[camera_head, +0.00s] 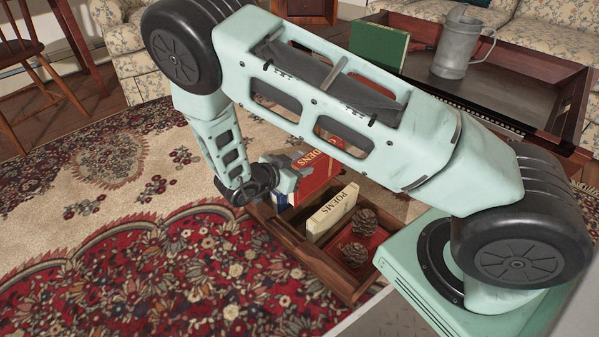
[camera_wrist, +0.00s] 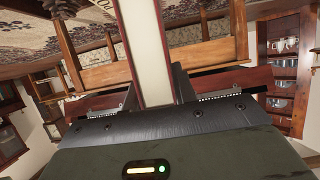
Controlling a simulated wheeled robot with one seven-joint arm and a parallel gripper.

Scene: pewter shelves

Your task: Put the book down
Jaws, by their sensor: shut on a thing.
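My gripper (camera_head: 292,172) is shut on a red book (camera_head: 318,174) whose cover shows part of a title ending in "DENS". In the wrist view, the book's pale page edge (camera_wrist: 143,45) stands between my two fingers (camera_wrist: 157,90), with thin red covers on each side. The book is at the far left end of a wooden crate (camera_head: 322,270) on the floor. My arm hides its upper part, and I cannot tell whether it touches the crate's bottom.
In the crate are a cream book marked "POEMS" (camera_head: 332,213), two pinecones (camera_head: 354,253) and a flat red surface. Behind my arm, a wooden table (camera_head: 530,70) holds a green book (camera_head: 378,46) and a metal pitcher (camera_head: 460,45). The patterned rug (camera_head: 120,240) at left is clear.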

